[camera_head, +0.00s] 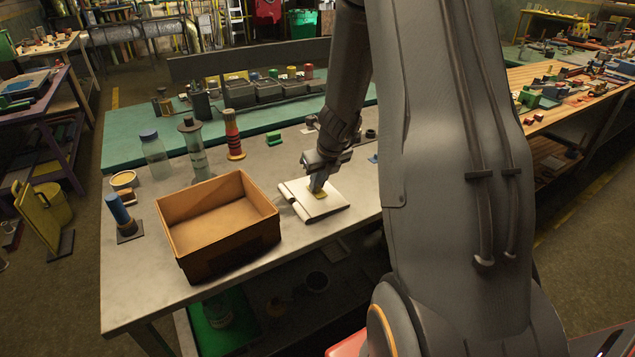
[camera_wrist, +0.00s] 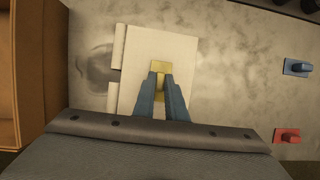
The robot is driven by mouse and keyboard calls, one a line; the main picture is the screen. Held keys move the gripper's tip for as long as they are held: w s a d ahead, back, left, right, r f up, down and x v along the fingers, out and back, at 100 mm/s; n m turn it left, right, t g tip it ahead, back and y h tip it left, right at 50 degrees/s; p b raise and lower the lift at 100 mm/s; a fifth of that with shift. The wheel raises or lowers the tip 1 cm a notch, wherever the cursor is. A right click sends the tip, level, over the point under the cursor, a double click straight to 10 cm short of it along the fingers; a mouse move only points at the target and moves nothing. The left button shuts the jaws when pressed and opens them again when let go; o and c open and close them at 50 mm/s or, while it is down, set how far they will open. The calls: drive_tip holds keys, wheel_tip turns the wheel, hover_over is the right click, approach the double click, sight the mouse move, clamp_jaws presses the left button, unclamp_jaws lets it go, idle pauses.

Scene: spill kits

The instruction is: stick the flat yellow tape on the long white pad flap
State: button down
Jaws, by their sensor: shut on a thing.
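The white pad (camera_head: 322,204) lies on the grey table, right of the brown box; in the wrist view the pad (camera_wrist: 180,47) has a rolled or folded left edge. The flat yellow tape (camera_wrist: 160,67) is at the tips of my gripper (camera_wrist: 161,75), over the middle of the pad. In the head view the tape (camera_head: 319,195) shows just below my gripper (camera_head: 317,188). My gripper is shut on the tape and points down. Whether the tape touches the pad I cannot tell.
An open brown box (camera_head: 215,258) stands close left of the pad. A blue block (camera_wrist: 297,67) and a red block (camera_wrist: 287,135) lie right of the pad, with bare table between.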

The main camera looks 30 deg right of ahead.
drive_tip(key=shift+s+f, duration=0.15)
drive_tip(key=shift+f, duration=0.35)
idle(1.5)
drive_tip(key=c, duration=1.7)
unclamp_jaws()
drive_tip(key=shift+a+r, duration=0.1)
drive_tip(key=shift+r, duration=0.05)
drive_tip(key=shift+r+p, duration=3.05)
drive_tip(key=shift+p, duration=0.8)
